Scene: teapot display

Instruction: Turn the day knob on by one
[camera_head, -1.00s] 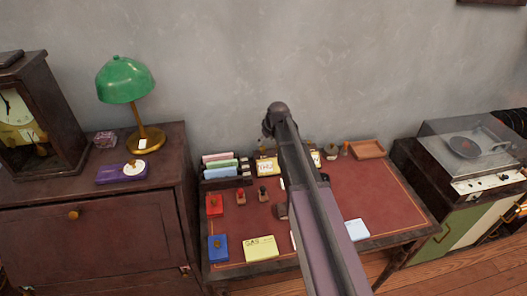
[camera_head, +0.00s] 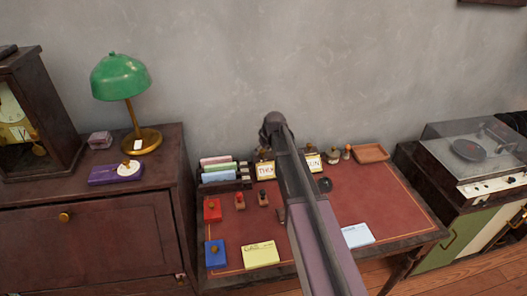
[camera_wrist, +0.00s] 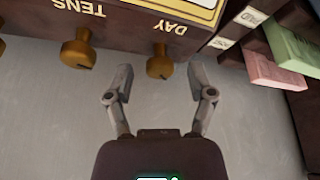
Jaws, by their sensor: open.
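In the wrist view, which shows the scene upside down, the brass day knob (camera_wrist: 160,63) juts from the dark wooden calendar (camera_wrist: 130,38) by the label DAY. My gripper (camera_wrist: 162,84) is open and empty. Its two fingers lie on either side of the knob's line, with the fingertips close to the knob's outer end; I cannot tell whether they touch it. The brass tens knob (camera_wrist: 79,50) stands to the left, by the label TENS. In the head view my arm hides the calendar's middle; a lettered card (camera_head: 266,171) and a SUN card (camera_head: 314,162) show.
Pink and green card files (camera_wrist: 275,62) stand close beside the calendar. The red desk top (camera_head: 375,200) holds stamps, ink pads and a yellow note (camera_head: 260,254). A cabinet with a green lamp (camera_head: 121,78) is left, a record player (camera_head: 475,150) right.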

